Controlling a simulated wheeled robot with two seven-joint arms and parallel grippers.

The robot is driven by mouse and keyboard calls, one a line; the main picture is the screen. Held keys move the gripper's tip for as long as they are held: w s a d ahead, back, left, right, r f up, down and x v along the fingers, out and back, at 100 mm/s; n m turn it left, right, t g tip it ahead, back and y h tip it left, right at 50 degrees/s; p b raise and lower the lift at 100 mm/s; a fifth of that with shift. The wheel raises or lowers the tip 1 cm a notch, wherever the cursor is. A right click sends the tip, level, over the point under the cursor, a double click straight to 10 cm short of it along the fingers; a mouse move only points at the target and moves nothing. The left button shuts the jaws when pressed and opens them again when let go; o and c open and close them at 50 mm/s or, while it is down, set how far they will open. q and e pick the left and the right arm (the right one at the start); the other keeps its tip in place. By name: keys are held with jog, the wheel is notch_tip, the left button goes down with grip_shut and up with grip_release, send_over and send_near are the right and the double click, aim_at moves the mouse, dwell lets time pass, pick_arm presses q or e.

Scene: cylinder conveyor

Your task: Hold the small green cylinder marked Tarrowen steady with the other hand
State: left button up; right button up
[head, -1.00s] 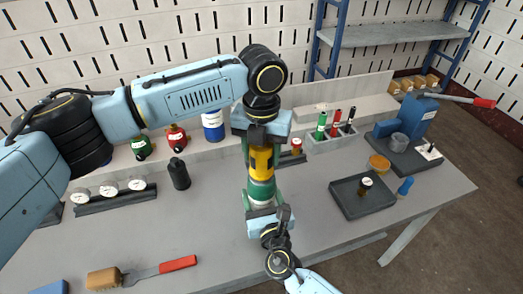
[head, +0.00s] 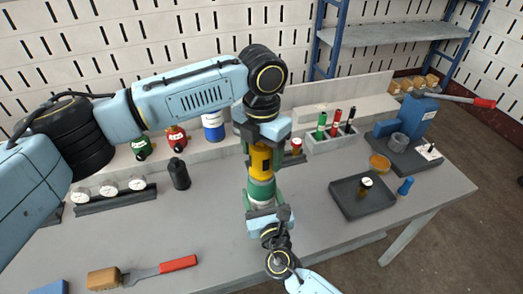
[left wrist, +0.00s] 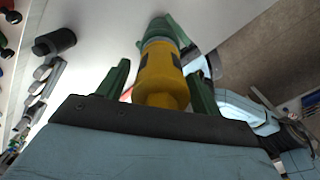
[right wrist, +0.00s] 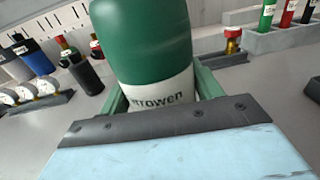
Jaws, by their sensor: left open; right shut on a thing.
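The small green cylinder (head: 261,188) stands nearly upright in midair over the bench, with a yellow upper part (head: 260,161). Its white band reads "...rrowen" in the right wrist view (right wrist: 165,97); the first letters are hidden. My right gripper (head: 262,203) is shut on the cylinder from below, around the white band. My left gripper (head: 261,150) comes from above, open, its fingers on either side of the yellow part. In the left wrist view the yellow part (left wrist: 160,75) lies between the spread fingers, with a gap at least on the left.
Behind are a dark bottle (head: 179,174), gauges on a rack (head: 115,197), red and green small cylinders and a blue one (head: 213,127). To the right are a pen-like holder (head: 331,142), a dark tray (head: 348,205) and a lever press (head: 412,125). A brush (head: 150,272) lies front left.

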pick_arm(q)
jog(key=shift+r, duration=1.25)
jog(key=n, duration=0.4)
jog(key=shift+n, duration=1.1)
jog(key=shift+n, duration=1.1)
jog(key=n, duration=0.3)
jog(key=shift+n, duration=0.4)
